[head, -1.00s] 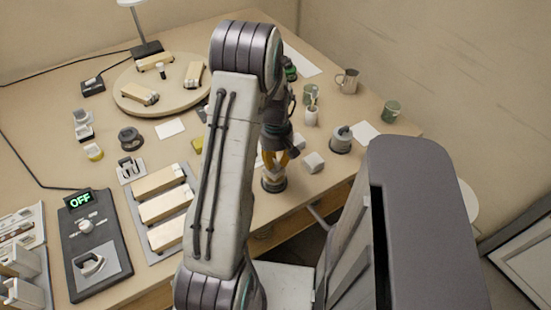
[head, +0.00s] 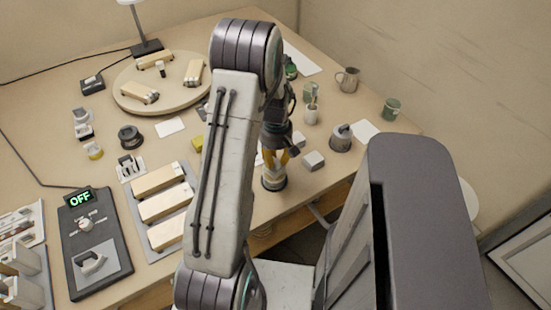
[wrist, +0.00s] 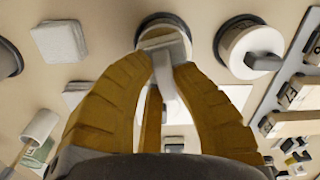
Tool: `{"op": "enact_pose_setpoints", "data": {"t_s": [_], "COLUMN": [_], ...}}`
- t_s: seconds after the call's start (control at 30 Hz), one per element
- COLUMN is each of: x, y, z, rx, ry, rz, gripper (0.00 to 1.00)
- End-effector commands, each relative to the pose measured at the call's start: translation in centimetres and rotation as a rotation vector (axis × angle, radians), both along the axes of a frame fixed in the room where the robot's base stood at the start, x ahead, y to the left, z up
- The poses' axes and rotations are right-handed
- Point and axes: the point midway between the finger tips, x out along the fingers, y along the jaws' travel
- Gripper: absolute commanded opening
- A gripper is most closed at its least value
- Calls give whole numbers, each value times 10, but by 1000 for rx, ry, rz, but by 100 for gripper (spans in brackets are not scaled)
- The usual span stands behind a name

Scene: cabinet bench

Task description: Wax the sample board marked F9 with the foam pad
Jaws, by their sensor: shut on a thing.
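My gripper (head: 275,160) has its yellow fingers closed on a pale grip piece (wrist: 165,75), which also shows between the fingertips in the head view. The piece is over a round dark-rimmed pot (head: 274,184) near the table's front edge. Whether it touches the pot is unclear, and its underside, where a foam pad could be, is hidden. Three pale boards (head: 165,204) lie on a grey tray left of my arm. More boards (head: 140,93) sit on a round turntable (head: 183,108). Board labels show in the wrist view (wrist: 290,92), but I cannot read F9 on any.
A control box (head: 95,255) reading OFF is front left. In the wrist view, another round tin (wrist: 245,42) stands close beside the pot.

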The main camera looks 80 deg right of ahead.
Motion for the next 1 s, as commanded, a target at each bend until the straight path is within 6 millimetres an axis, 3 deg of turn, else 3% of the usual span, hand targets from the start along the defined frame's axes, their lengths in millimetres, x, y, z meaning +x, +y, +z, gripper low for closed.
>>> {"op": "enact_pose_setpoints", "data": {"t_s": [1.0], "x": [0], "y": [0], "z": [-8], "rx": [0], "ry": [0], "rz": [0], "gripper": [0]}}
